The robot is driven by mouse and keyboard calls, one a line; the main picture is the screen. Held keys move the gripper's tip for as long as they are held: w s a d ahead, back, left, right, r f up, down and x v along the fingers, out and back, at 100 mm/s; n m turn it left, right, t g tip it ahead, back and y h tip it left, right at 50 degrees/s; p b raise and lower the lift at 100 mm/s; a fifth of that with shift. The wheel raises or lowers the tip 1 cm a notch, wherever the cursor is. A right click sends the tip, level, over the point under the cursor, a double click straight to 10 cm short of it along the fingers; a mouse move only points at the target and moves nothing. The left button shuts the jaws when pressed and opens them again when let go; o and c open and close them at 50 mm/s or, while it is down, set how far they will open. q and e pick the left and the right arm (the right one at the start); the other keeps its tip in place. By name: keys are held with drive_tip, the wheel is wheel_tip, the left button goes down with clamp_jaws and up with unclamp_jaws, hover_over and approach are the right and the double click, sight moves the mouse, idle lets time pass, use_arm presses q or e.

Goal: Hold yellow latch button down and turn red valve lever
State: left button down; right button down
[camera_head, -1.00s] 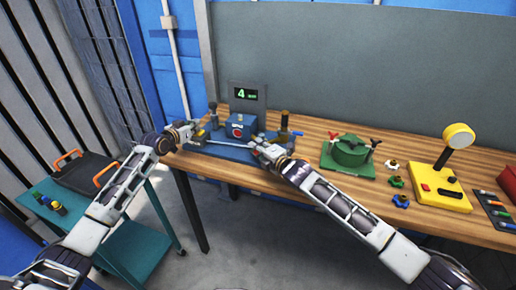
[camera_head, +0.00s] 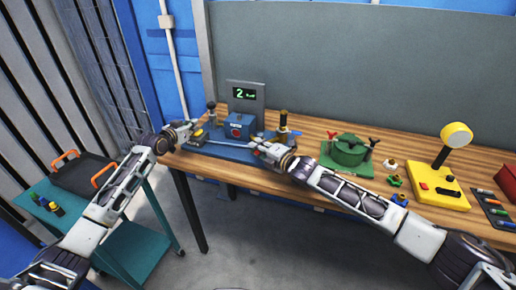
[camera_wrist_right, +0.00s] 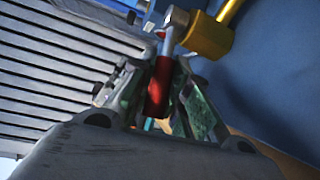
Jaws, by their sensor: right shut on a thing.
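The blue fixture base (camera_head: 222,148) lies on the bench, with a blue box (camera_head: 240,125) and a small display (camera_head: 244,94) reading 2. My left gripper (camera_head: 199,134) is at the base's left end, with its tips by the small yellow latch button (camera_head: 198,132). It is too small to tell whether its jaws are open or pressing. My right gripper (camera_head: 257,150) is at the base's front right. In the right wrist view, its fingers (camera_wrist_right: 158,95) are shut on the red lever handle (camera_wrist_right: 159,84), which joins a metal stem beside a brass-yellow part (camera_wrist_right: 207,38).
A green round-lidded fixture (camera_head: 347,150) stands right of my right gripper. Several small knobs, a yellow box with a round yellow head (camera_head: 437,187) and a tool tray lie further right. A teal cart (camera_head: 110,225) stands at left.

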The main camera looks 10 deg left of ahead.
drive_tip(key=shift+r, duration=0.1)
drive_tip(key=c, duration=1.3)
unclamp_jaws()
drive_tip(key=shift+d, duration=0.15)
drive_tip(key=shift+c, duration=0.2)
drive_tip(key=shift+d, duration=0.15)
drive_tip(key=v, duration=1.1)
drive_tip(key=shift+s+d, duration=0.3)
